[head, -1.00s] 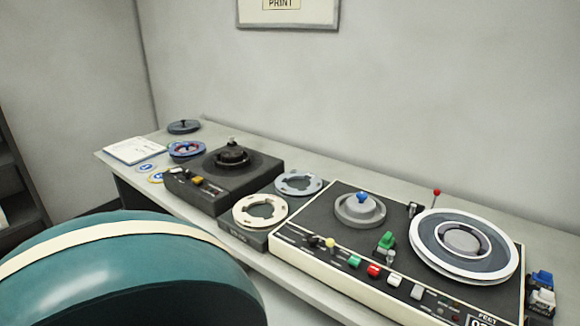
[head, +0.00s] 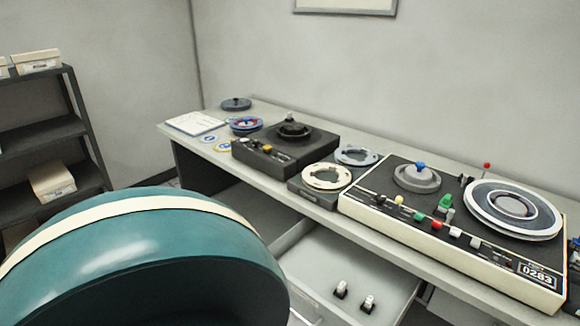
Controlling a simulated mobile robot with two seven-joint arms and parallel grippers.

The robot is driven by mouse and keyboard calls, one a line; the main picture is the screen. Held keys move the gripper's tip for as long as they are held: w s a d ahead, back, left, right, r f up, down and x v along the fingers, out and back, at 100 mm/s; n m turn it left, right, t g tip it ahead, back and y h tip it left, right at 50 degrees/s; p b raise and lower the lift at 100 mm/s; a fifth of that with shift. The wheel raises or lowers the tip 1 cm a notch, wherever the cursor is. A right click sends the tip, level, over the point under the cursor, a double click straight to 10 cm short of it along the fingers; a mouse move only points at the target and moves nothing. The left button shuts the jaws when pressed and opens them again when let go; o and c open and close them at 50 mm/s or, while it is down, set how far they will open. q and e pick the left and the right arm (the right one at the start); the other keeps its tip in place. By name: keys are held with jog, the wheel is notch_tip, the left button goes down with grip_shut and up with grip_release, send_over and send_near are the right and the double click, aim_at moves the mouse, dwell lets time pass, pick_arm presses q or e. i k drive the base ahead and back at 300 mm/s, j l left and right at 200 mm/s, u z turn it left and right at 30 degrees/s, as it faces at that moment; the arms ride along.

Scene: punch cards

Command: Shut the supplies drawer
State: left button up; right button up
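A light grey drawer (head: 370,262) under the desk stands open, pulled out toward me to the right of the teal chair. Two small white-and-black items (head: 354,296) lie inside it near its front. Its lower left part runs down to the bottom edge of the head view. I cannot read any label that marks it as the supplies drawer. Neither of my grippers shows in the head view.
A large teal rounded chair back (head: 130,260) with a cream stripe fills the lower left, close to me. The grey desk (head: 480,285) holds tape decks and reels. A dark shelf (head: 40,135) with boxes stands at the left wall.

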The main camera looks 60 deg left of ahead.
aim_at(314, 259)
jog(key=k+j+u, duration=0.15)
jog(key=u, duration=1.1)
jog(key=i+u, duration=0.3)
